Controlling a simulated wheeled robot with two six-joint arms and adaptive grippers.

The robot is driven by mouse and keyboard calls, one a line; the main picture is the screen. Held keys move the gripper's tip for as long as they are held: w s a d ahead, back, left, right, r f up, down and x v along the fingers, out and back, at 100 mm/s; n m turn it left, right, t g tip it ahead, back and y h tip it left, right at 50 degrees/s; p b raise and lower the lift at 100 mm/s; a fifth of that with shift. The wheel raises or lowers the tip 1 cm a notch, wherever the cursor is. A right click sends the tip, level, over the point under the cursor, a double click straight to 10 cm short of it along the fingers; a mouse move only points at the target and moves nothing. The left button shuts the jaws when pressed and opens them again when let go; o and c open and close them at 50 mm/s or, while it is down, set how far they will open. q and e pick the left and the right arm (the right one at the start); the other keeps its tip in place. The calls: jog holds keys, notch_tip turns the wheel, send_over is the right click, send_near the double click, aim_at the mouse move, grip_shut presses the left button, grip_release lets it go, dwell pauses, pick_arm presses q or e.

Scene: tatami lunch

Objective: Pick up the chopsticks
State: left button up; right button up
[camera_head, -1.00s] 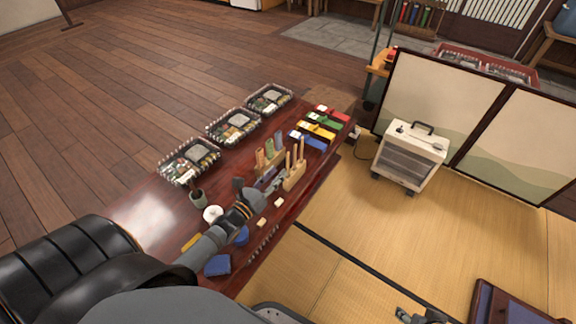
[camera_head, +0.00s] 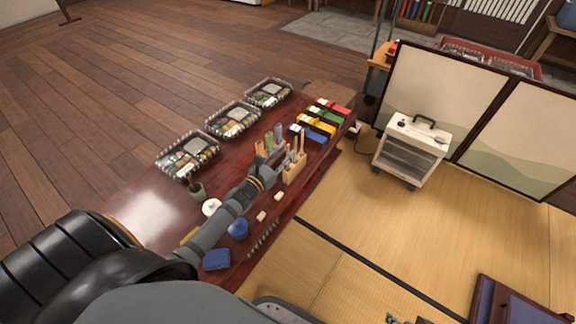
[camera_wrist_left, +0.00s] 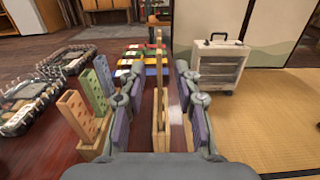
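Wooden chopsticks (camera_head: 301,145) stand upright in a light wooden holder (camera_head: 296,172) on the dark red table. In the left wrist view, the tall wooden chopsticks (camera_wrist_left: 159,75) show between my finger pads. My left gripper (camera_head: 280,157) is low over the table, just left of the holder in the head view. In the left wrist view my left gripper (camera_wrist_left: 160,105) is open, with a gap on each side of the wood. I cannot tell whether a finger touches it. At the bottom edge of the head view, a small part of my right gripper (camera_head: 393,319) shows, mostly cut off.
A rack of coloured slabs (camera_wrist_left: 88,100) stands close to the left of my left gripper. Several lunch boxes (camera_head: 233,119) line the table's left side. Coloured cases (camera_head: 320,123) lie beyond the holder. A heater (camera_head: 411,150) stands on the open tatami.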

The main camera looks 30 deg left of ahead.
pick_arm(q)
jog(key=w, duration=0.3)
jog(key=shift+d+f, duration=0.1)
jog(key=shift+d, duration=0.05)
jog(key=shift+s, duration=0.1)
grip_shut()
